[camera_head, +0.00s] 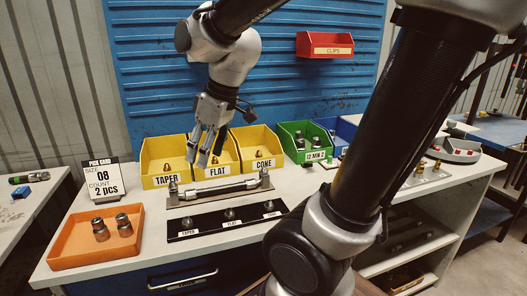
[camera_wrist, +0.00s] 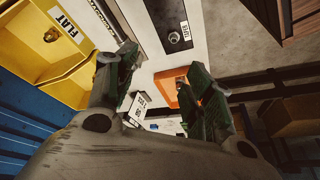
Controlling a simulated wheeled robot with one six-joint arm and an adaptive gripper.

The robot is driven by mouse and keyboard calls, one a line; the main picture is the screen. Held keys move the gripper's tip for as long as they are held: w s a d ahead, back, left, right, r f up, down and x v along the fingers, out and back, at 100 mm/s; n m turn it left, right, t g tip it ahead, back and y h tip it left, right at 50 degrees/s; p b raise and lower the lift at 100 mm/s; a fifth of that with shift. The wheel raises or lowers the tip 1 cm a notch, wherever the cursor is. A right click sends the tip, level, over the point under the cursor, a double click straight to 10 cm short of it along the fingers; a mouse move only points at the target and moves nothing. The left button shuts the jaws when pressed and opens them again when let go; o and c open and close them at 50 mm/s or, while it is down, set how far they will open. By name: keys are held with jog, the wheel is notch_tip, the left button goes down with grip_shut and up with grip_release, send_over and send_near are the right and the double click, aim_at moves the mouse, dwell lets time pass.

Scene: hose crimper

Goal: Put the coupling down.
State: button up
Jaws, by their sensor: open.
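My gripper (camera_head: 205,160) hangs in front of the yellow TAPER and FLAT bins, above the work table. In the wrist view its fingers (camera_wrist: 162,78) are spread, and I see no coupling between them. Two metal couplings (camera_head: 101,230) (camera_head: 124,225) stand in the orange tray (camera_head: 72,260) at the front left. The orange tray (camera_wrist: 165,80) is partly hidden by a finger there.
A hose piece (camera_head: 218,190) lies on a grey holder below my gripper. Yellow bins TAPER (camera_head: 166,180), FLAT (camera_head: 218,171) and CONE (camera_head: 265,163) hold brass fittings. A pick card (camera_head: 101,179) reads size 08, 2 pcs. Green bin (camera_head: 315,155) stands right; blue board (camera_head: 290,85) behind.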

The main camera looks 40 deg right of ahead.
jog(key=s+d+m+t+h, duration=0.1)
jog(key=s+d+m+h, duration=0.1)
jog(key=s+d+m, duration=0.4)
jog(key=s+d+r, duration=0.1)
jog(key=s+d, duration=0.2)
jog(key=s, duration=0.1)
jog(key=shift+s+d+m, duration=0.2)
jog(key=shift+s+m, duration=0.1)
jog(key=shift+s, duration=0.1)
